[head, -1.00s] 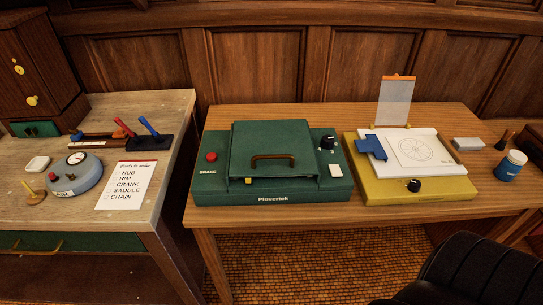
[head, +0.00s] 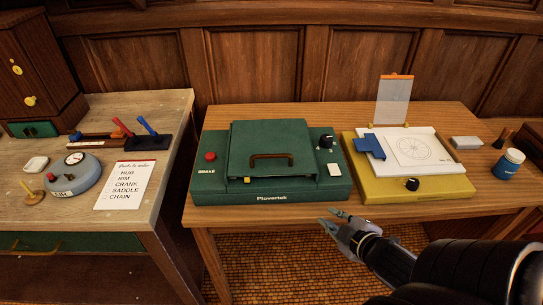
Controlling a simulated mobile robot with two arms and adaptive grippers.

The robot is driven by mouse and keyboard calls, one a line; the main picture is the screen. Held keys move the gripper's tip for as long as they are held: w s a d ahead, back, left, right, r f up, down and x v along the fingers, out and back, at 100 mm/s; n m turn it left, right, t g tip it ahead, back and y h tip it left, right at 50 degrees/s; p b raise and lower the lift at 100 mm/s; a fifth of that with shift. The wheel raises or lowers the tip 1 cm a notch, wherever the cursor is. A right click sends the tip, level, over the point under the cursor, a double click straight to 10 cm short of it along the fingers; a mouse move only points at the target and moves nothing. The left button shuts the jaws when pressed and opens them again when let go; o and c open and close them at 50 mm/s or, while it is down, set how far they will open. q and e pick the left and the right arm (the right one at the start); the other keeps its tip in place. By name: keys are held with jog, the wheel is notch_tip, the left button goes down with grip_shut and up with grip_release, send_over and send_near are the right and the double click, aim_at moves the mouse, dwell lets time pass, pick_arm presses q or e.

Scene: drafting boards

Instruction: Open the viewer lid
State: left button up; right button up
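The green viewer (head: 215,190) sits on the right-hand desk. Its lid (head: 268,136) lies shut on top, with a brown arched handle (head: 271,156) near its front. A small yellow part (head: 247,180) shows at the lid's front left edge. My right gripper (head: 328,216) is open and empty. It is in front of the desk's edge, below and to the right of the viewer, apart from the handle. My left gripper is not in view.
The viewer has a red button (head: 210,156), a black knob (head: 327,141) and a white switch (head: 334,170). A yellow drafting board (head: 440,190) stands close on its right. A blue jar (head: 508,165) is farther right. A parts list (head: 124,185) lies on the left desk.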

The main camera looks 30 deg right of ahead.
notch_tip(320, 180, up, 6)
jog(key=w+d+n+t+y, duration=0.1)
jog(key=w+n+t+y, duration=0.15)
jog(key=n, duration=0.25)
jog(key=n+t+y, duration=0.2)
jog(key=n+y, duration=0.2)
jog(key=n, duration=0.2)
send_near(271, 157)
jog(key=x, duration=0.2)
jog(key=b+x, duration=0.1)
jog(key=x, duration=0.2)
jog(key=b+x, duration=0.1)
jog(key=x, duration=0.2)
jog(key=shift+w+d+f, duration=0.15)
jog(key=shift+w+d, duration=0.1)
jog(key=shift+x, duration=0.9)
jog(key=shift+c, duration=0.3)
grip_shut()
jog(key=shift+a, duration=0.1)
